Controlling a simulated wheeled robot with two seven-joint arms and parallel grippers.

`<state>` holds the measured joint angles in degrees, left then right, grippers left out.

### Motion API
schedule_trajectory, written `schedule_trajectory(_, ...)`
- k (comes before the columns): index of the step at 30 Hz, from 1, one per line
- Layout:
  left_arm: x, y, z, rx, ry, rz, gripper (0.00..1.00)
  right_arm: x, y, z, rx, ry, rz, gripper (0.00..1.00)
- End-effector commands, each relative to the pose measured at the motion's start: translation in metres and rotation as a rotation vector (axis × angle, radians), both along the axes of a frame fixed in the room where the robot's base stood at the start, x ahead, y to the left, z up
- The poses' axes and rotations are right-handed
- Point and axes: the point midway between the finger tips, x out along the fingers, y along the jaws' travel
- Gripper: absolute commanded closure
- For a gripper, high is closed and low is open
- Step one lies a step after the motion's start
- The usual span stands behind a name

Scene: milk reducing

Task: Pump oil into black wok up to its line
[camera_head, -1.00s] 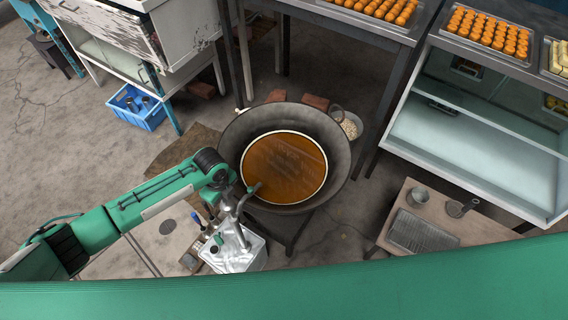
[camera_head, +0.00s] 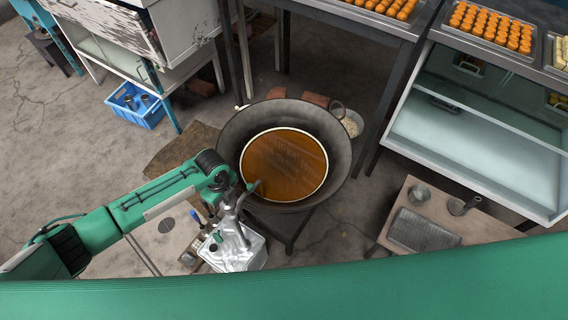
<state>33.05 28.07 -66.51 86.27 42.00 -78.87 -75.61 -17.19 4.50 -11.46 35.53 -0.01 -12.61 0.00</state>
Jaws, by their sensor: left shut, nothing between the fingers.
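The black wok (camera_head: 333,142) stands on a dark stand in the middle of the view. Brown oil (camera_head: 285,165) fills its lower part up to or near a pale ring line on the inner wall. A silvery oil container (camera_head: 232,252) with a pump stands in front of the wok, at its lower left. The pump's spout (camera_head: 252,187) reaches over the wok's near left rim. My left gripper (camera_head: 231,207) is shut at the top of the pump, with nothing seen between its fingers. The arm hides part of the pump. My right gripper is not in view.
A low wooden table with a metal tray (camera_head: 422,231) and a cup (camera_head: 419,194) stands at the right. Metal shelving with trays of orange pastries (camera_head: 491,27) is at the back right. A blue crate (camera_head: 136,104) lies at the left. A bowl (camera_head: 350,123) is behind the wok.

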Motion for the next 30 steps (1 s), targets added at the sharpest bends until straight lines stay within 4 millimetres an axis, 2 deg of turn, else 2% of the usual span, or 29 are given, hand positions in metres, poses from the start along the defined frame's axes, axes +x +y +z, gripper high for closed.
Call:
schedule_trajectory(27,-0.002,0.0,-0.06,0.0,0.004,0.0,1.0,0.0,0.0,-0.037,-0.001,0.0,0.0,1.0)
schedule_trajectory(30,-0.002,0.0,-0.059,0.0,0.004,0.0,1.0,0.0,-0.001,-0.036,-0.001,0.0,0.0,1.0)
